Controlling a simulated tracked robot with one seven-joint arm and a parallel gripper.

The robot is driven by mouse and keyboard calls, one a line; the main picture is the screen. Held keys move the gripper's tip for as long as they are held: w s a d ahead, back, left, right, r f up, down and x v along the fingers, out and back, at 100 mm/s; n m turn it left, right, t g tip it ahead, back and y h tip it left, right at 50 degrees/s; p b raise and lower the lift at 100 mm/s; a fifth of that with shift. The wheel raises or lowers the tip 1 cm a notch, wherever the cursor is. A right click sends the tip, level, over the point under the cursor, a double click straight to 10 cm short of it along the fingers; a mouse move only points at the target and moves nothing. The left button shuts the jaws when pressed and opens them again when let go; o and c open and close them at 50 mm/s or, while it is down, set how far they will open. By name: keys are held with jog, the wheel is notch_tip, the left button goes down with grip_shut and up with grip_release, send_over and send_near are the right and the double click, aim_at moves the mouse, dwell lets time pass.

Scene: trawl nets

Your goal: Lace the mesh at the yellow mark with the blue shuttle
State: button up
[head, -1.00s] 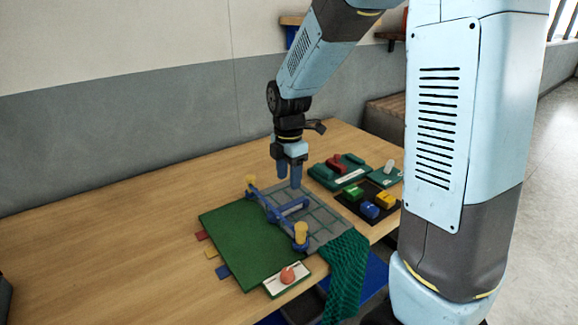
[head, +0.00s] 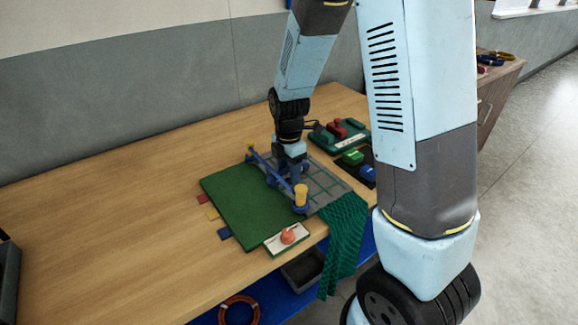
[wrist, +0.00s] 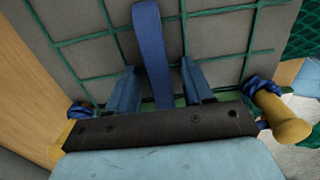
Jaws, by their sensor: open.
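The mesh (head: 322,185) is a green net over a grey panel, beside a green board (head: 238,205). A blue bar with yellow knobs crosses it; the near knob (head: 301,196) also shows in the wrist view (wrist: 283,118). My gripper (head: 289,178) is open, low over the mesh by the bar. In the wrist view a flat blue strip (wrist: 153,50) runs between its fingers. A blue block (head: 365,171) lies on the dark tray; I cannot tell which blue piece is the shuttle. A yellow tab (head: 213,214) sits at the board's left edge, between red and blue tabs.
A white pad with an orange knob (head: 288,236) sits at the board's front corner. Green netting (head: 343,240) hangs over the table's front edge. A green tray (head: 325,140) with red pieces and a green block (head: 352,157) are to the right.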

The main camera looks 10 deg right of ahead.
jog(key=shift+c, duration=0.4)
grip_shut()
jog(key=shift+w+d+r, duration=0.1)
jog(key=shift+w+d, duration=0.25)
jog(key=shift+d, duration=0.4)
jog(key=shift+w+d+r, duration=0.1)
jog(key=shift+w+d, duration=0.25)
jog(key=shift+d, duration=0.35)
jog(key=shift+r, duration=0.1)
jog(key=shift+r, duration=4)
